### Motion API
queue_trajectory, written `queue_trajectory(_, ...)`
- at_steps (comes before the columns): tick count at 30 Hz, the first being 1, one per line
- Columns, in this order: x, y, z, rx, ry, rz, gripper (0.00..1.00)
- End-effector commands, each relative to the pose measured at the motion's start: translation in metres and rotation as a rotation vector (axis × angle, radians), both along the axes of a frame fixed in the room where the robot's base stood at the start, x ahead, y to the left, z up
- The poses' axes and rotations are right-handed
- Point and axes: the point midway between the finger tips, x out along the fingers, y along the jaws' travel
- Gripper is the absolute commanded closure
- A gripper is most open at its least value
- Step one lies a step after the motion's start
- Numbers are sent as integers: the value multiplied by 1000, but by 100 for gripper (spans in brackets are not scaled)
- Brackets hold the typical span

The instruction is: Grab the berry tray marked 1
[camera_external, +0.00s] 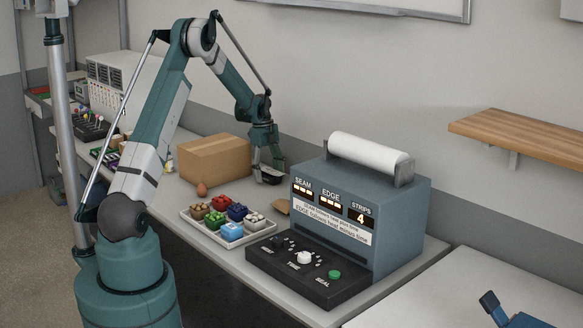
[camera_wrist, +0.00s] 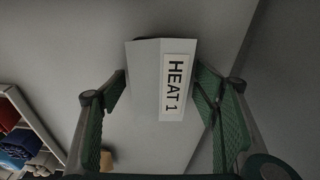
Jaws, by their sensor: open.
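A pale block or card with a white label reading "HEAT 1" (camera_wrist: 174,87) is in the middle of the wrist view. My gripper (camera_wrist: 160,80) is open, with one green finger on each side of it; I cannot tell whether they touch it. In the external view my gripper (camera_external: 268,163) points down behind the sealing machine, low over the table, at a small dark-edged item (camera_external: 270,177). I see no berry tray with a readable 1.
A cardboard box (camera_external: 213,160) stands just left of my gripper. The blue-grey sealing machine (camera_external: 395,225) with a white roll (camera_external: 368,158) stands to the right. A brown egg-shaped thing (camera_external: 202,190) and a flat brown piece (camera_external: 283,206) lie near the tray.

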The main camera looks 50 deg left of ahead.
Motion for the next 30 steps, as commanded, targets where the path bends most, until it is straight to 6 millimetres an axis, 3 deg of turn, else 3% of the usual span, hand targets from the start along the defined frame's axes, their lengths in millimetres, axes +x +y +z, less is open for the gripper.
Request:
queue_trajectory(1, 0, 0, 0, 0, 0, 0, 39)
queue_trajectory(9, 0, 0, 0, 0, 0, 0, 71)
queue_trajectory(20, 0, 0, 3, 0, 0, 0, 71)
queue_trajectory(30, 0, 0, 37, 0, 0, 0, 71)
